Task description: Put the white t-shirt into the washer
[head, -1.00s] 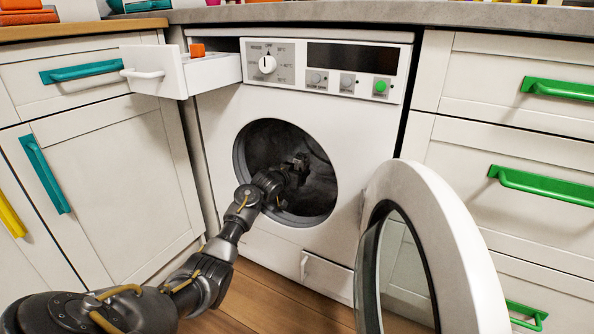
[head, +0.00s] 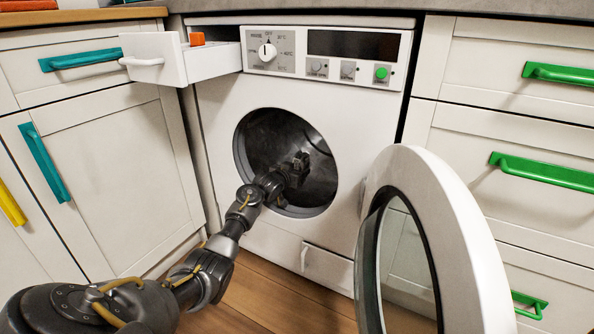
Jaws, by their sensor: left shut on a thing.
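The washer (head: 222,130) is a white front loader under the counter. Its round door (head: 455,215) stands wide open to the right, and its dark drum (head: 262,130) is exposed. My left arm reaches in from the lower left through the opening. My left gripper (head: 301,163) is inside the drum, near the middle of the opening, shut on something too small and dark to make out. I cannot see the white t-shirt anywhere in view. My right gripper is not in view.
The detergent drawer (head: 155,60) is pulled out at the washer's upper left, with an orange block (head: 197,39) on it. Cabinets flank the washer, with teal (head: 45,162) and green (head: 543,172) handles. Wooden floor (head: 285,300) shows below.

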